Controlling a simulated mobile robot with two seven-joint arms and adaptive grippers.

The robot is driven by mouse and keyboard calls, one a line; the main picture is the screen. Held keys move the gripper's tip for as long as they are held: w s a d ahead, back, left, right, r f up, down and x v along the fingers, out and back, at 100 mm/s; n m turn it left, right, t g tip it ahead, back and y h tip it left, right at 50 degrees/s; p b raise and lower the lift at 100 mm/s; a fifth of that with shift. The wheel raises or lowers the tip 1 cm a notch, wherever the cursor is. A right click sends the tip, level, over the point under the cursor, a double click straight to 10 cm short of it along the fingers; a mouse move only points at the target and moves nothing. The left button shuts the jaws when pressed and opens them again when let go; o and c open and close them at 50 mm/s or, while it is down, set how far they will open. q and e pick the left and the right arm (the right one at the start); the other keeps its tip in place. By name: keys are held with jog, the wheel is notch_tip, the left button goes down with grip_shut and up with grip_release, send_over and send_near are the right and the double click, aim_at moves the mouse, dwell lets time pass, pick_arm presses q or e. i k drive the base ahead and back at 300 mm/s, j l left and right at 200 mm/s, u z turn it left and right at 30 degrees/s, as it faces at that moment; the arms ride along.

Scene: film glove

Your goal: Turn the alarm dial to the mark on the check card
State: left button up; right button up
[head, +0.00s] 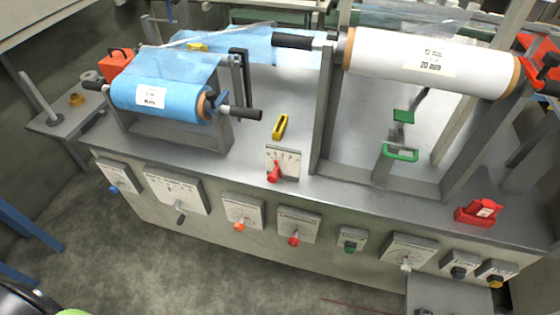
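Several dials and switches on pale plates line the front of the grey bench. They include a plate with a dark pointer (180,218), one with an orange knob (239,226), one with a red knob (294,240) and one with a white knob (406,266). The plate lettering is too small to read, so I cannot tell which is the alarm dial. A small white card sits in a red holder (478,211) on the bench top at the right. It may be the check card; its mark is not legible. Neither of my grippers is in view.
A blue film roll (160,98) and a white film roll (400,62) rest in frames on the bench. Between them are a yellow-handled tool (280,127) and a scale plate with a red lever (274,172). Open floor (200,275) lies in front at the left.

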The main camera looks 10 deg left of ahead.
aim_at(404, 268)
jog(key=z, duration=0.95)
